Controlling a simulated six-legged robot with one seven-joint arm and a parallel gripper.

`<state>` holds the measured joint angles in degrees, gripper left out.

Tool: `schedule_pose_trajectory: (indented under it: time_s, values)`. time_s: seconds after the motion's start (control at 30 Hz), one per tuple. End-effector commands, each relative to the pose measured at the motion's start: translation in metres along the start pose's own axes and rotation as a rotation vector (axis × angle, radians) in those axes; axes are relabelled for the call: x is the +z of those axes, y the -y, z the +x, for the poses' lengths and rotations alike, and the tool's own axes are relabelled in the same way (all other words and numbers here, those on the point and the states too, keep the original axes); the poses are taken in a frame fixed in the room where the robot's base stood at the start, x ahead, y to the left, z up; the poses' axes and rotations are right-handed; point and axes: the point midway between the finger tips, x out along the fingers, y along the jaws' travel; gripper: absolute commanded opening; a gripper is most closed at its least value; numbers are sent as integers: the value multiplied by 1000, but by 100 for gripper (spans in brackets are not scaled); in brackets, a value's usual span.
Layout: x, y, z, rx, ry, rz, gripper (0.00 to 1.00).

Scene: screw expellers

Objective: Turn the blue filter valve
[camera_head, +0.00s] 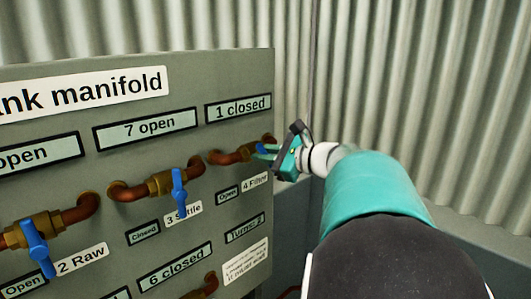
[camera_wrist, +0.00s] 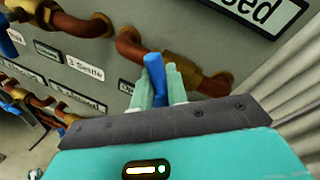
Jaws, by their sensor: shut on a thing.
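The blue filter valve handle (camera_wrist: 155,75) shows in the wrist view between the two pale green fingers of my gripper (camera_wrist: 158,88). The fingers are shut on the handle, one on each side. Its brass body (camera_wrist: 180,70) sits on a copper pipe against the grey panel. In the head view my gripper (camera_head: 268,150) is at the panel's right side, by the brass valve (camera_head: 240,155) above the "4 Filter" label (camera_head: 255,182). Only a small bit of the blue handle (camera_head: 262,150) shows there; the rest is hidden by my gripper.
The grey panel (camera_head: 130,90) carries a blue settle valve handle (camera_head: 179,190) and a blue raw valve handle (camera_head: 37,248), both hanging downward left of my gripper. Copper pipes and label plates, such as "1 closed" (camera_head: 238,108), surround them. A corrugated wall (camera_head: 430,90) stands behind.

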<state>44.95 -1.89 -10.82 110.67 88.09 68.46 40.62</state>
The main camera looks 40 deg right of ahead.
Motion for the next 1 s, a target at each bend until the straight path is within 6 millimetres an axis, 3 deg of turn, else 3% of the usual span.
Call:
schedule_pose_trajectory:
  time_s: [0.5, 1.0]
  values:
    - [-1, -8, 2, 0, -103, -388, 0]
    - [-3, -10, 2, 0, -132, -487, 0]
